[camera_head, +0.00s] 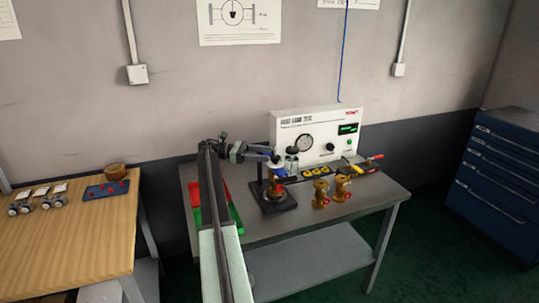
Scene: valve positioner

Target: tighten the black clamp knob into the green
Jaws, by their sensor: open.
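A test stand with a black base plate (285,206) and black upright stands on the grey bench. A brass valve body (272,190) sits on it, with a blue and white part (277,161) above. My gripper (268,152) is at the top of this stand, close to the blue part, pointing right, with its jaws open. I cannot tell whether it touches anything. The black clamp knob cannot be made out apart from the dark stand and gripper. No green mark on the clamp is readable at this size.
A white test panel (316,134) with gauge and green display stands behind. Two brass valves (321,194) and red-handled tools (367,162) lie to the right. Green and red trays (197,216) are at the left. The bench's front right (375,192) is clear.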

